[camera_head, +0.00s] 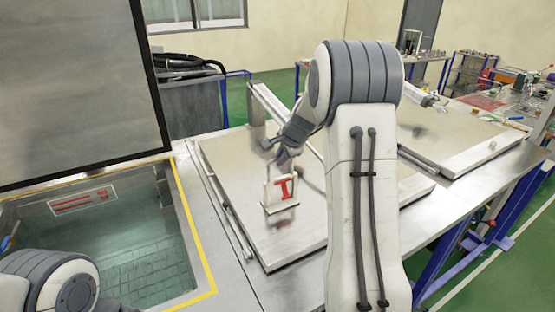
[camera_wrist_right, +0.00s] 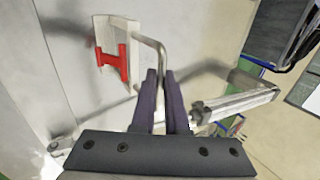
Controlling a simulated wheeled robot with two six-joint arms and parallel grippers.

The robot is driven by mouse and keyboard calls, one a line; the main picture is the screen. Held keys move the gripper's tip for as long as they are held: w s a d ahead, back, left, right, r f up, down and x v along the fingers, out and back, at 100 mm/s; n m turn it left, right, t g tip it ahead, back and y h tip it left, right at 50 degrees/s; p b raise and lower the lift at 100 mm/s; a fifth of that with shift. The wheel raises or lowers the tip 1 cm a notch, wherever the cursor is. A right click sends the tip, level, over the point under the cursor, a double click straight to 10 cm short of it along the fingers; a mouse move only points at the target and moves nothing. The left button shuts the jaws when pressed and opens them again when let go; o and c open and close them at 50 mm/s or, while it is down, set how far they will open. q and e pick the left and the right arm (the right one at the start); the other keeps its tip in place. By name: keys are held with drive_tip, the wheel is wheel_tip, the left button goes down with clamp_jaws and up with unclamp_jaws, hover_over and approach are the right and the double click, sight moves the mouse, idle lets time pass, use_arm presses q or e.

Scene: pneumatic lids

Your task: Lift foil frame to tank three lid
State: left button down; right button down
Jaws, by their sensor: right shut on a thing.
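The foil frame (camera_head: 270,196) is a small white plate with a red I-shaped part and a bent metal handle. My right gripper (camera_head: 284,158) is shut on the handle, above the plate. In the right wrist view the fingers (camera_wrist_right: 166,92) close on the metal rod (camera_wrist_right: 152,45), and the frame (camera_wrist_right: 98,50) is at upper left. The frame shows over the middle flat metal lid (camera_head: 232,170); I cannot tell whether it touches it. No number shows on the lids. My left gripper is not in view; only part of my left arm shows at lower left.
An open tank (camera_head: 120,245) with a yellow-edged rim is at left, its dark lid (camera_head: 70,90) raised. Another flat lid (camera_head: 480,140) lies at right. A lid strut (camera_head: 268,105) stands behind the middle lid. Carts and a cluttered bench are at the back right.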

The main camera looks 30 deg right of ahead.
drive_tip(key=c, duration=0.8)
unclamp_jaws()
drive_tip(key=shift+c, duration=0.2)
drive_tip(key=s+r+p, duration=0.3)
drive_tip(key=r+p, duration=0.1)
drive_tip(key=r, duration=0.6)
drive_tip(key=s+r+p, duration=0.2)
drive_tip(key=r+p, duration=0.3)
drive_tip(key=r, duration=0.5)
drive_tip(key=shift+s+a+r, duration=0.15)
drive_tip(key=shift+s+r, duration=0.2)
drive_tip(key=shift+s, duration=0.05)
